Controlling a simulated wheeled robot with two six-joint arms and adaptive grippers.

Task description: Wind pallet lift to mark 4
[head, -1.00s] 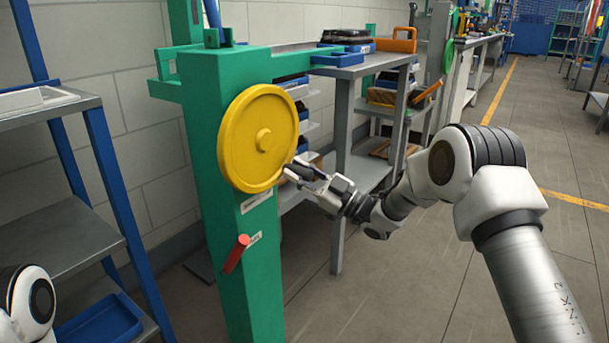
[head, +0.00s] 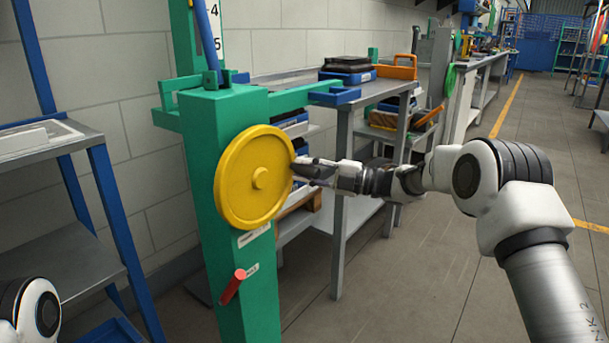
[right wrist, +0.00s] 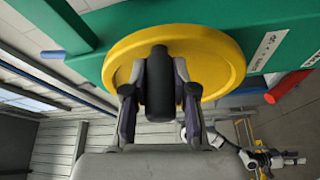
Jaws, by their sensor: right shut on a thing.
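The pallet lift is a green post (head: 250,300) with a yellow handwheel (head: 245,190) on its face. The wheel also shows in the right wrist view (right wrist: 225,65). A dark handle (right wrist: 160,90) stands out from the wheel, between the fingers of my right gripper (head: 300,169). This gripper is shut on the handle, at the wheel's right edge, slightly above its hub. A scale (head: 214,30) on the mast at the top reads 4, with 5 below it; a blue bar (head: 206,40) runs beside it. I see no pointer. My left gripper is out of view.
A red lever (head: 233,286) juts from the post below the wheel. A grey shelf (head: 60,230) stands at the left. The floor at the right is clear.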

